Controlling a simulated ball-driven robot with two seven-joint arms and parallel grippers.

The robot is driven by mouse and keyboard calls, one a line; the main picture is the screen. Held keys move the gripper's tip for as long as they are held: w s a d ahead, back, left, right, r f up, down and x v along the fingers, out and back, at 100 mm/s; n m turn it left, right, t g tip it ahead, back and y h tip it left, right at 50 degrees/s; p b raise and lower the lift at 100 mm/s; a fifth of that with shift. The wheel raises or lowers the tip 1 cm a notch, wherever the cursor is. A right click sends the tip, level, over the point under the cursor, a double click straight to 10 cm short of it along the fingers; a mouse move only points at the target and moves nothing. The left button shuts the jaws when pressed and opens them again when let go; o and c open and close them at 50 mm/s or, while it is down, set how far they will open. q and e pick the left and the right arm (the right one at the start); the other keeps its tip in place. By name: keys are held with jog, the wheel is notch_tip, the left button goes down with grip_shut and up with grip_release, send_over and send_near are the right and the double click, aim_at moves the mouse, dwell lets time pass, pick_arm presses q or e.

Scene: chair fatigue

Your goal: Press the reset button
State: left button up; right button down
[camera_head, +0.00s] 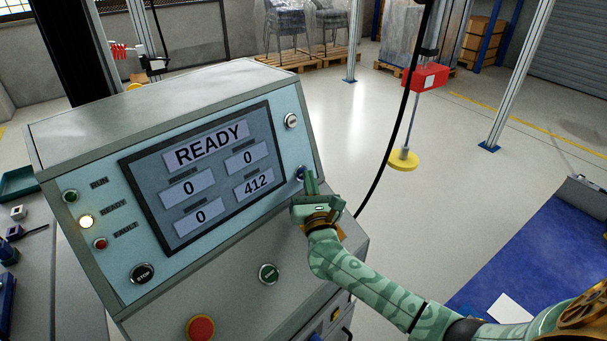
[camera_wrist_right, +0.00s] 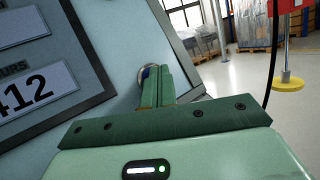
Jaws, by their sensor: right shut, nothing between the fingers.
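The control console (camera_head: 75,128) has a screen (camera_head: 205,170) reading READY, with three zeros and 412. A small blue button (camera_head: 301,172), likely the reset button, is on the panel's right side beside the screen; its label is not readable. My right gripper (camera_head: 309,178) is shut and empty, with its fingertips at the blue button. In the right wrist view the shut fingers (camera_wrist_right: 157,78) cover most of the button, and part of its metal ring (camera_wrist_right: 141,72) shows. I cannot tell whether they touch or press it. My left gripper is out of view.
A black cable (camera_head: 388,150) hangs behind my right arm. Open floor lies beyond.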

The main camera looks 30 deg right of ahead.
jog(key=shift+s+d+r+p, duration=0.2)
jog(key=shift+s+p, duration=0.15)
jog(key=shift+s, duration=0.4)
jog(key=s, duration=0.1)
jog(key=s+d+p, duration=0.1)
jog(key=s, duration=0.1)
jog(key=s+r+p, duration=0.1)
jog(key=shift+s+d+r, duration=0.1)
jog(key=shift+s+d, duration=0.1)
jog(key=shift+s, duration=0.15)
dwell(0.6)
